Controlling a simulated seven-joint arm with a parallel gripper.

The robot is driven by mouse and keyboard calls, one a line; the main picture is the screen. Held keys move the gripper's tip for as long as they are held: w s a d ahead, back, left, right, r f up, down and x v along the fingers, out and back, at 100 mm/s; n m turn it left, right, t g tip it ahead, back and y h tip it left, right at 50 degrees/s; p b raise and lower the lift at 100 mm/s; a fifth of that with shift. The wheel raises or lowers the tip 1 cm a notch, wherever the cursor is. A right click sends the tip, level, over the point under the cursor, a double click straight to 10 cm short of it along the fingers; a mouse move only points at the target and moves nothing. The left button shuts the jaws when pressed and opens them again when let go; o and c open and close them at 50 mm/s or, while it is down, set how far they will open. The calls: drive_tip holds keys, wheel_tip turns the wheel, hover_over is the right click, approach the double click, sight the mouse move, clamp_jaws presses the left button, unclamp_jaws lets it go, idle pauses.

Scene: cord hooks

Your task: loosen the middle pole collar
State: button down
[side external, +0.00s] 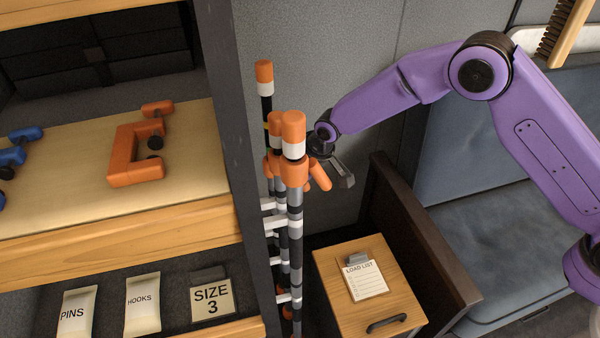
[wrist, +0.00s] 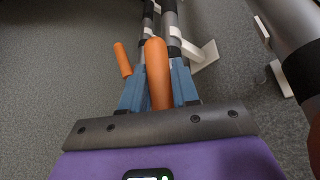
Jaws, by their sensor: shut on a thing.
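Three striped poles stand close together in the side view: the far pole (side external: 265,90), the middle pole (side external: 276,125) and the near pole (side external: 293,150). Each has an orange top. The near pole's orange collar (side external: 295,172) has a lever (side external: 319,174) slanting down right; the middle collar is mostly hidden behind it. My gripper (wrist: 158,78) is shut on an orange lever (wrist: 156,58), with one blue finger on each side. This seems to be the middle collar's lever. A second orange lever (wrist: 122,60) is apart at the left. In the side view, the poles hide my fingertips.
A dark shelf post (side external: 228,120) stands left of the poles, beside shelves with an orange clamp (side external: 135,160). A wooden cabinet (side external: 335,295) with a load list is below right. A thick pole (wrist: 288,35) is close at right in the wrist view.

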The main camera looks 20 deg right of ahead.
drive_tip(key=shift+s+m, duration=0.1)
drive_tip(key=shift+m, duration=0.2)
drive_tip(key=c, duration=0.9)
unclamp_jaws()
drive_tip(key=shift+c, duration=0.2)
